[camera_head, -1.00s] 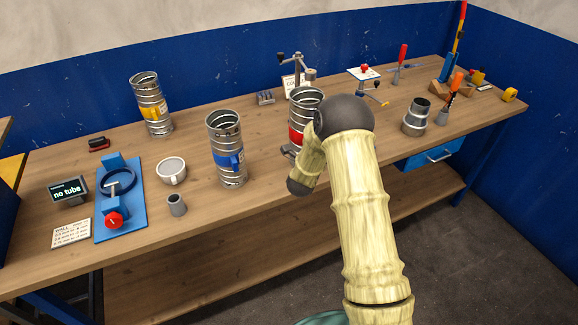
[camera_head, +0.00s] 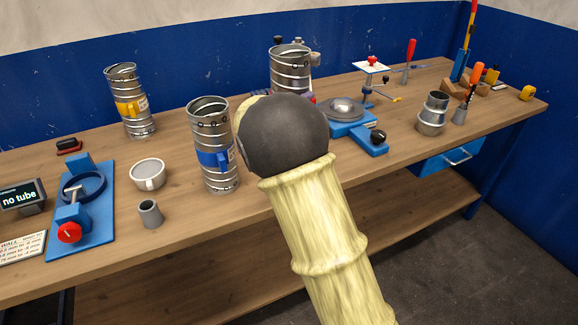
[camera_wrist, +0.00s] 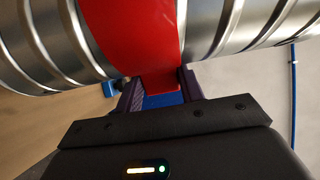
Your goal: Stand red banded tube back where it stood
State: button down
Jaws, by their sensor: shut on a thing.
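The red banded tube, a ribbed metal cylinder (camera_head: 290,72), shows partly above my dark arm joint in the head view. Its red band (camera_wrist: 135,35) fills the top of the wrist view, with bare ribbed metal on both sides. A blue banded tube (camera_head: 213,130) stands upright left of my arm. A yellow banded tube (camera_head: 130,103) stands upright farther left.
A blue device with a round metal plate (camera_head: 346,105) is bare, right of my arm joint. A blue clamp fixture (camera_head: 82,200), a white cup (camera_head: 148,172) and a small grey cup (camera_head: 150,213) are at left. A stepped metal fitting (camera_head: 433,115) stands at right. The display (camera_head: 22,196) reads "no tube".

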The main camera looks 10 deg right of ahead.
jog(key=shift+r, duration=0.15)
notch_tip(320, 180, down, 6)
jog(key=shift+f, duration=0.2)
dwell(0.4)
notch_tip(320, 180, down, 4)
jog(key=shift+d+r+p, duration=0.1)
jog(key=shift+p, duration=0.2)
jog(key=c, duration=0.9)
grip_release()
